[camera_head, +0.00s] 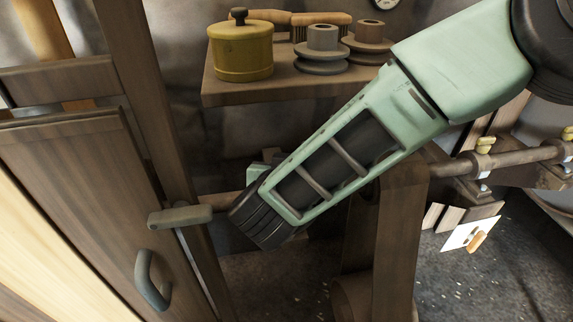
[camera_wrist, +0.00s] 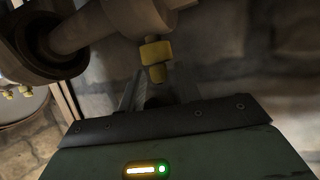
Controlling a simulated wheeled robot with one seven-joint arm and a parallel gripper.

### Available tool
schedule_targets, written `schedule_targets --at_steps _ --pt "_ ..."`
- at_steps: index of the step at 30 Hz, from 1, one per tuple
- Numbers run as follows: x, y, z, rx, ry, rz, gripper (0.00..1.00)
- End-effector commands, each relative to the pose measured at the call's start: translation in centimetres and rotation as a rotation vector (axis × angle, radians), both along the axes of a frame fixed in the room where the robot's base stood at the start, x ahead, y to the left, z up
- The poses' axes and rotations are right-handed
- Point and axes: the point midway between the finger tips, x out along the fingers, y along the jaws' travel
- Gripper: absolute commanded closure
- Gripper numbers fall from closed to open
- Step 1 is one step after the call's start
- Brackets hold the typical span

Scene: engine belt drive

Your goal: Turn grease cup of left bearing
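A yellow grease cup (camera_wrist: 156,54) shows in the wrist view, with a wider upper part and a narrower part below. It sits against a rounded bearing housing (camera_wrist: 140,18) on the shaft (camera_wrist: 82,32). My gripper (camera_wrist: 157,88) is just below the cup in the picture, its dark fingers either side of a gap lined up with the cup. The fingers look open and empty; contact with the cup cannot be told in the dim light. In the head view, my arm hides this cup and my fingertips.
A wooden shelf (camera_head: 300,90) holds a yellow lidded pot (camera_head: 242,48), stepped pulleys (camera_head: 322,50) and a brush. A broad belt (camera_head: 400,240) runs down beside my arm. A pulley (camera_wrist: 45,48) is left of the cup.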

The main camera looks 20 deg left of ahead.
Motion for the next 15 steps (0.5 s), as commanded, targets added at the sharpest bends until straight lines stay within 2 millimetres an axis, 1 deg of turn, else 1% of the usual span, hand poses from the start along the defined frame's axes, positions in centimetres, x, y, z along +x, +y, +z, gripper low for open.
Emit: schedule_targets --at_steps 10,13,15 --pt "-0.3 0.1 0.3 0.002 -0.003 0.003 0.64" --pt "-1.2 0.0 0.8 0.001 -0.004 0.004 0.64" --pt "-2.2 -0.2 1.3 0.002 -0.004 0.006 0.64"
